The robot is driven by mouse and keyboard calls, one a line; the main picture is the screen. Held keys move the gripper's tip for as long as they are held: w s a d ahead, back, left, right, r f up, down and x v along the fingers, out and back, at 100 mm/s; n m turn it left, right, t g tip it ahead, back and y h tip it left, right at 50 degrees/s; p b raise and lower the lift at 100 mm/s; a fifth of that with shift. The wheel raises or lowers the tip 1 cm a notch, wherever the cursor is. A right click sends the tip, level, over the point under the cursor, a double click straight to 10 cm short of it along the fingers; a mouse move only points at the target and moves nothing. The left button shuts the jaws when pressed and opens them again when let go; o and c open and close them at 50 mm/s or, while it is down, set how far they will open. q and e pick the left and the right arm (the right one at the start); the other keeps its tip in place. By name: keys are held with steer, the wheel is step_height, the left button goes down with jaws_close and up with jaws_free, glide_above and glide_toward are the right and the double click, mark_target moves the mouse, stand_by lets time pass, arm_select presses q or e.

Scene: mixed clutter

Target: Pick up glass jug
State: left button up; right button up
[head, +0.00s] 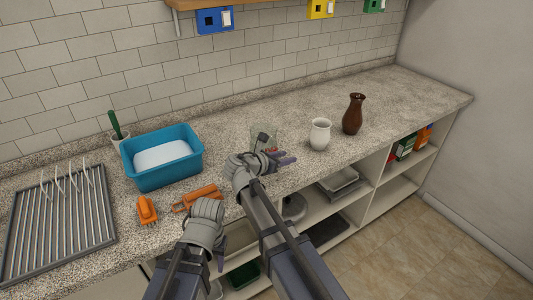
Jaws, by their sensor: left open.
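A clear glass jug (263,134) stands on the speckled counter near the middle of the head view. Its lower part is hidden behind my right gripper (279,158). The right gripper is close in front of the jug, its dark fingers pointing right; I cannot tell whether they touch it or how far apart they are. My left gripper (212,240) is open at the counter's front edge, left of the jug and away from it. Its fingers are mostly hidden behind its own wrist.
A white vase (320,134) and a brown vase (353,114) stand right of the jug. A blue basin (190,164), orange tools (147,210), a green-handled brush (115,124) and a dish rack (60,225) lie left. The counter's far right is clear. Open shelves (400,193) sit below.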

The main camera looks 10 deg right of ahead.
jaws_close()
stand_by(1.1)
